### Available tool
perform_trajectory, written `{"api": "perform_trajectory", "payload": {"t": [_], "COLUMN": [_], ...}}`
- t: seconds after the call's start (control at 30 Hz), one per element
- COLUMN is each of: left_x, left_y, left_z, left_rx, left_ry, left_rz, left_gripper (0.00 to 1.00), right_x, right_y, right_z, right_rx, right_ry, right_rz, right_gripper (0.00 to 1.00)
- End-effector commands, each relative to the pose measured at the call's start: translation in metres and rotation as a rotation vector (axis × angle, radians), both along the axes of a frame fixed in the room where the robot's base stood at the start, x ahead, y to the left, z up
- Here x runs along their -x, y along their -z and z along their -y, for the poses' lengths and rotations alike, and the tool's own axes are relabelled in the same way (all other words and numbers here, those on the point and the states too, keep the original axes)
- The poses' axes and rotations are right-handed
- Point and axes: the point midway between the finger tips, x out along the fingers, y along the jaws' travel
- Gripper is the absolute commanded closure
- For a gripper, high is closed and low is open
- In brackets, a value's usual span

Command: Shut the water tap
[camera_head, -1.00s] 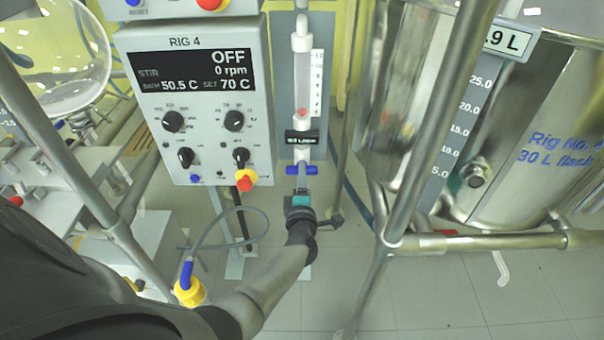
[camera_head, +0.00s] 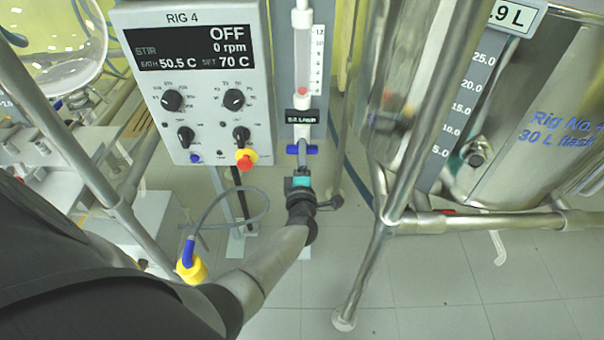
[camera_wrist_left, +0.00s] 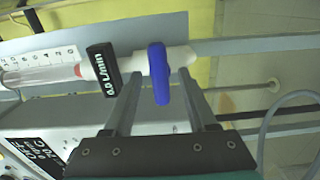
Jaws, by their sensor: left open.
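The water tap has a blue handle (camera_head: 302,150) on the white vertical pipe under the flow meter. The handle lies across the pipe. It also shows in the left wrist view (camera_wrist_left: 159,72), where the pipe runs sideways. My left gripper (camera_head: 302,165) comes up from below and is open. In the wrist view the fingers of my left gripper (camera_wrist_left: 158,85) stand one on each side of the blue handle, with visible gaps. Contact with the pipe behind cannot be told. My right gripper is not in view.
The flow meter tube (camera_head: 303,60) and its small black display (camera_head: 302,116) sit just above the tap. The RIG 4 control box (camera_head: 200,90) is on the left. A steel frame leg (camera_head: 372,250) and the steel vessel (camera_head: 540,140) stand on the right. A grey hose (camera_head: 262,200) loops nearby.

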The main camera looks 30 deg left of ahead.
Motion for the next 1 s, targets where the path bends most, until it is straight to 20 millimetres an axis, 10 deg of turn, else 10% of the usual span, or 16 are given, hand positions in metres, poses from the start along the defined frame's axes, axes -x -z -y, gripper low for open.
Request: {"api": "perform_trajectory", "payload": {"t": [1.0], "left_x": [0.125], "left_y": [0.000], "left_z": [0.077], "left_rx": [0.001], "left_ry": [0.001], "left_rz": [-0.001], "left_gripper": [0.43], "right_x": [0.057], "right_y": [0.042], "right_z": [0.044], "right_rx": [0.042], "right_ry": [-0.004], "right_rz": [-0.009], "right_gripper": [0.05]}}
